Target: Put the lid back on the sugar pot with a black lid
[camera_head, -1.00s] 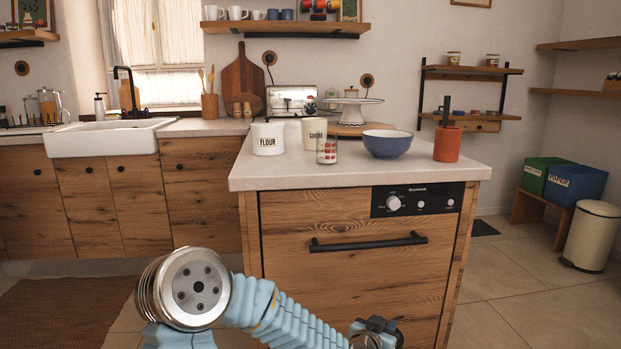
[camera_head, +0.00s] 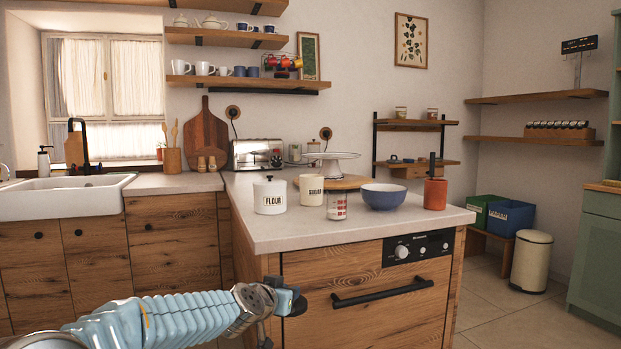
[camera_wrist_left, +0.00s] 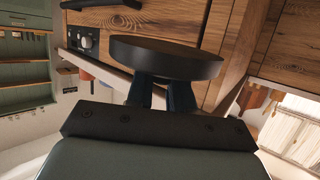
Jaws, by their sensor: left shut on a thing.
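The cream sugar pot (camera_head: 311,190), marked SUGAR, stands upright on the counter with no lid visible on it. My left gripper (camera_wrist_left: 160,95) is shut on the round black lid (camera_wrist_left: 165,58), which fills the upper middle of the left wrist view. In the head view my left gripper (camera_head: 283,302) is low in front of the cabinet, below the counter edge and well apart from the pot. My right gripper is not in view.
On the counter (camera_head: 290,232), the white flour pot (camera_head: 270,196) stands left of the sugar pot. A glass jar (camera_head: 337,206) stands in front, with a blue bowl (camera_head: 382,196) and an orange pot (camera_head: 435,193) to the right. A cake stand (camera_head: 331,160) is behind.

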